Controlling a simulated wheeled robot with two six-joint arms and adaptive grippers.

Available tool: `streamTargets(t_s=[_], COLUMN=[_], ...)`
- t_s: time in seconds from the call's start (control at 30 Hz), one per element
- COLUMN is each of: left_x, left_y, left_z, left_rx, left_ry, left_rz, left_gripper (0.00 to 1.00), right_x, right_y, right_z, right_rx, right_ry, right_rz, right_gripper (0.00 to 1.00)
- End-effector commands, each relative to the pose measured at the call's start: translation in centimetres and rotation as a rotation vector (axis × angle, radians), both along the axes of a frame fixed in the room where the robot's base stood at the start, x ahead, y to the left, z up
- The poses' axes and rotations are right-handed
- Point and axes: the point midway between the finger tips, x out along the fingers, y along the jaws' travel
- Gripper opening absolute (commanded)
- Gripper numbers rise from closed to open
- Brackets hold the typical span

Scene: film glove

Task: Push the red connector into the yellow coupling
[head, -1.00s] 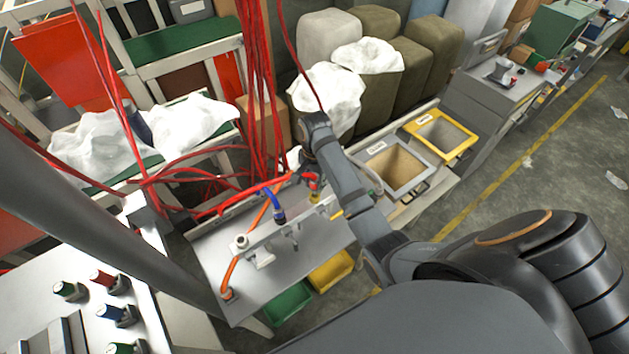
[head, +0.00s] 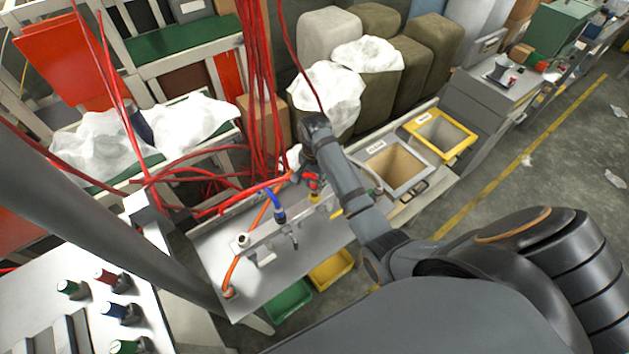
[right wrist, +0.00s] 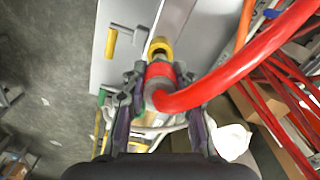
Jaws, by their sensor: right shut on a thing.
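The red connector (right wrist: 160,72) is between the fingers of my right gripper (right wrist: 158,90) in the right wrist view, with a thick red hose (right wrist: 215,90) bending away from it. The yellow coupling (right wrist: 160,46) is straight ahead of the connector, in line with it. The two look close to touching or touching; I cannot tell how deep the connector sits. In the head view the red connector (head: 312,179) is just above the yellow coupling (head: 315,197) on the metal bench, and my right gripper (head: 303,172) is at it, partly hidden by my wrist. My left gripper is not in view.
A blue connector with a blue hose (head: 279,214) and an orange hose (head: 231,270) stand along the bench (head: 215,245). Green (head: 288,301) and yellow bins (head: 332,270) hang below its front. Red hoses (head: 262,100) hang behind. Grey (head: 395,188) and yellow-rimmed (head: 464,147) containers stand right.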

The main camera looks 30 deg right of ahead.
Motion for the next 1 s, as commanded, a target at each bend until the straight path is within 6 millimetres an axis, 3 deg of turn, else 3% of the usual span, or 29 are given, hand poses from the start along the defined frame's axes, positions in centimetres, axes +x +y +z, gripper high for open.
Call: streamTargets(t_s=[1.0], left_x=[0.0], left_y=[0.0], left_z=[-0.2], left_rx=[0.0], left_ry=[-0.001], left_rz=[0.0], left_gripper=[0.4], right_x=[0.0], right_y=[0.0], right_z=[-1.1], right_rx=[0.0], right_ry=[0.001], right_rz=[0.0], right_gripper=[0.0])
